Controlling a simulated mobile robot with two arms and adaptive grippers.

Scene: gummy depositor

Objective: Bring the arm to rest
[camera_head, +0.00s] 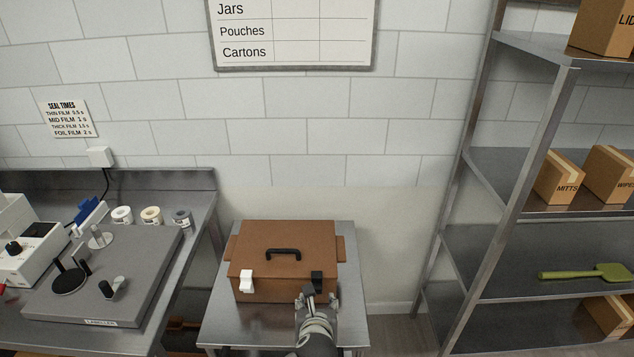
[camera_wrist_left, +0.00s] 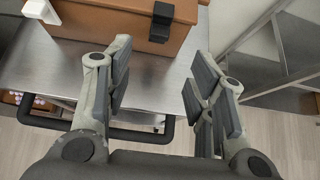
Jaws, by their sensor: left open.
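My left gripper (camera_head: 319,299) is in front of the brown case's front right side, close to its black latch (camera_head: 317,281). In the left wrist view my left gripper (camera_wrist_left: 163,80) has its fingers spread wide with nothing between them. The brown case (camera_head: 262,278) has its lid down and a black handle on top. A white latch (camera_head: 247,281) is on the left of its front. The case also shows in the left wrist view (camera_wrist_left: 110,24), just beyond the fingers. My right gripper is in neither view.
The case stands on a small steel table (camera_head: 225,328). A steel bench (camera_head: 205,205) with a grey board (camera_head: 150,262) and several rolls is at the left. A metal shelf rack (camera_head: 480,190) with boxes and a green scoop (camera_head: 590,273) stands at the right. Floor shows between table and rack.

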